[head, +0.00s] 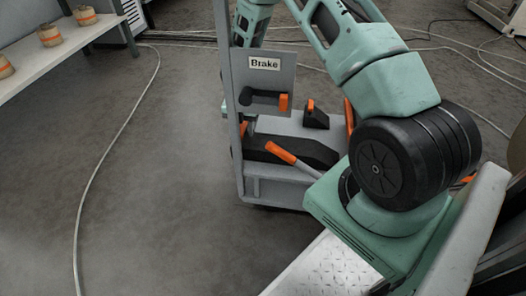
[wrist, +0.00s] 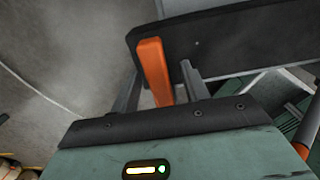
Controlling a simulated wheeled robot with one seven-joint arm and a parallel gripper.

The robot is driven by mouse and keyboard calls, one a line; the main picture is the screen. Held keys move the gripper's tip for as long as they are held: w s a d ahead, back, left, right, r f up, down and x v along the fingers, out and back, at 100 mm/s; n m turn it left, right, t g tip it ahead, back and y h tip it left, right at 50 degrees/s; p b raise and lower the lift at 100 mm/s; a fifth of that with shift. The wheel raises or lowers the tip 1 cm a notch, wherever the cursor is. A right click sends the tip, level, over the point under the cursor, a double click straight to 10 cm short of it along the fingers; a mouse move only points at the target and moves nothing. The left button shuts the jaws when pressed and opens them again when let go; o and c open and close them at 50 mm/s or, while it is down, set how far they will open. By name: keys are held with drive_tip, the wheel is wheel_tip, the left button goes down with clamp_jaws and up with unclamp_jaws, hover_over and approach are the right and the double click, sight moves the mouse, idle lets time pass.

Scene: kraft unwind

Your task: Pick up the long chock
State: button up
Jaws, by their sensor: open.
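In the wrist view, the long chock (wrist: 235,38) is a long black block with an orange handle (wrist: 152,62) at its left end. My gripper (wrist: 160,72) is open, with one grey finger on each side of the handle. I see a gap on both sides, and contact is not clear. In the head view, the long black chock (head: 312,150) lies low on the grey cart. My gripper is mostly hidden behind the cart's upright panel there, and a bit of orange shows at the panel's edge.
The upright panel (head: 263,82) carries a "Brake" label and an orange-tipped lever (head: 283,102). A smaller black chock with an orange top (head: 315,116) sits on the cart. The floor (head: 170,180) at left is clear apart from a cable.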

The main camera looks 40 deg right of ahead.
drive_tip(key=shift+f, duration=0.45)
drive_tip(key=shift+r, duration=0.15)
clamp_jaws()
